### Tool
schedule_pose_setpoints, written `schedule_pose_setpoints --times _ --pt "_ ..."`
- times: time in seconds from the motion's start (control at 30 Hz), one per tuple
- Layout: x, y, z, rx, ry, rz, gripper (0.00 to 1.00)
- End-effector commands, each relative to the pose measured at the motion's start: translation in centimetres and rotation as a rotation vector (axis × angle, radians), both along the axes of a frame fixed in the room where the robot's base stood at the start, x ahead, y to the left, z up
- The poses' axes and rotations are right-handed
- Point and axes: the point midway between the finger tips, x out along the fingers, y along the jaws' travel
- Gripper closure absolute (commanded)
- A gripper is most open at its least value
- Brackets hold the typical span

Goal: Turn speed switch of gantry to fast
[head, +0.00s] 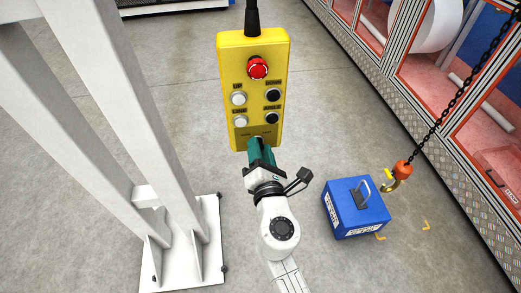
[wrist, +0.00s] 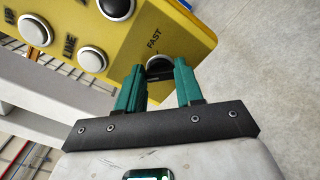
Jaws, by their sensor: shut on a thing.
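The yellow control pendant (head: 236,75) hangs upright in the head view, with a red emergency button (head: 258,68) and several white and black push buttons. My gripper (head: 257,145), with teal fingers, is at the pendant's lower end. In the wrist view, the gripper (wrist: 159,80) has one finger on each side of the dark round speed switch (wrist: 159,67) and is shut on it. In the head view the gripper hides the switch.
A white steel frame (head: 135,120) stands on the left, with a base plate on the floor. A blue box (head: 355,207) with a handle sits on the floor at right, near an orange hook (head: 403,169) on a chain. Fenced machinery (head: 460,90) lines the right.

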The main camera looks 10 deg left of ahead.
Motion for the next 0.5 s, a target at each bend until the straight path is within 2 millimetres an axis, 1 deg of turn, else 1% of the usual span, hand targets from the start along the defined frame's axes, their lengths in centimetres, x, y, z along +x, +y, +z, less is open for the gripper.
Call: schedule_pose_setpoints --times 0.27,0.5 --pt "0.02 -0.1 -0.22 0.072 0.021 -0.001 0.94" --pt "0.03 -0.14 -0.41 0.241 0.069 -0.001 0.94"
